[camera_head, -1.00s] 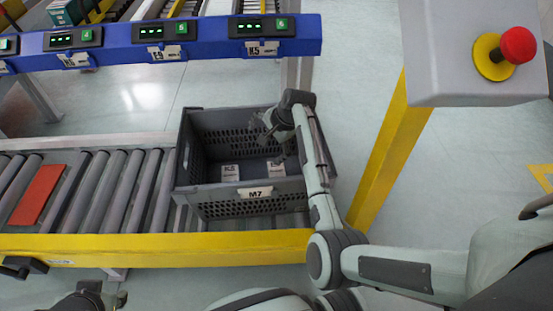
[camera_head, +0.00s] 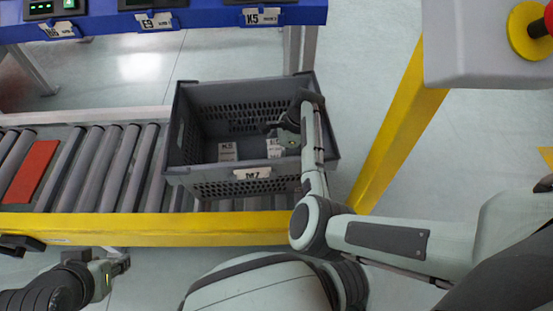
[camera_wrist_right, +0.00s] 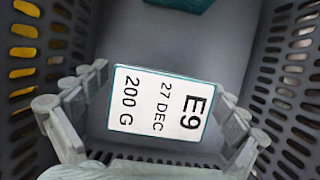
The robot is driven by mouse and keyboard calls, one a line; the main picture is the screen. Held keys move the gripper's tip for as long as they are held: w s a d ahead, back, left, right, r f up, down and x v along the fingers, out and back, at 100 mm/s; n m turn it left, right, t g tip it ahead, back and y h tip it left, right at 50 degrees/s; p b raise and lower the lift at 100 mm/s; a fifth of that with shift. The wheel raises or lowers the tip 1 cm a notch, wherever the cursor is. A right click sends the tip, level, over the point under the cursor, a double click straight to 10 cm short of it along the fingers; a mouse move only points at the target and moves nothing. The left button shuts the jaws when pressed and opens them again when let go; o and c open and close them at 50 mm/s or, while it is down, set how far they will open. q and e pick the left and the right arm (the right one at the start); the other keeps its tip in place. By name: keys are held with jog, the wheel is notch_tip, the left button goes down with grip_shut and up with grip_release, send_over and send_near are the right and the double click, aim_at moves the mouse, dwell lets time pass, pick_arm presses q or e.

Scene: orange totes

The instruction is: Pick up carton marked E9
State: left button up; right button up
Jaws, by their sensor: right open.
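The carton marked E9 (camera_head: 273,147) lies in the grey tote marked M7 (camera_head: 285,184), right of the carton marked K5 (camera_head: 228,152). In the right wrist view the E9 carton (camera_wrist_right: 160,102) shows its white label, with "27 DEC" and "200 G", and teal edges. My right gripper (camera_head: 282,134) is inside the tote above the E9 carton and partly hides it. In the right wrist view its fingers are apart, one on each side of the carton. My left gripper (camera_head: 118,265) is at the lower left, in front of the conveyor; its opening is unclear.
The tote's perforated walls surround the right gripper closely. The tote stands at the right end of a roller conveyor with a yellow rail (camera_head: 130,229). A yellow post (camera_head: 402,120) stands to the right. A blue rack beam (camera_head: 215,18) with labels runs behind.

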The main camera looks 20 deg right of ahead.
jog(key=shift+a+f, duration=0.1)
jog(key=shift+f, duration=0.1)
pick_arm(q)
jog(key=shift+w+d+r+t, duration=0.15)
jog(key=shift+w+d+t, duration=0.1)
jog(key=shift+w+t, duration=0.1)
pick_arm(e)
jog(key=shift+c, duration=0.2)
jog(key=c, duration=1.4)
pick_arm(q)
jog(key=shift+s, duration=0.1)
pick_arm(e)
jog(key=shift+r, duration=0.15)
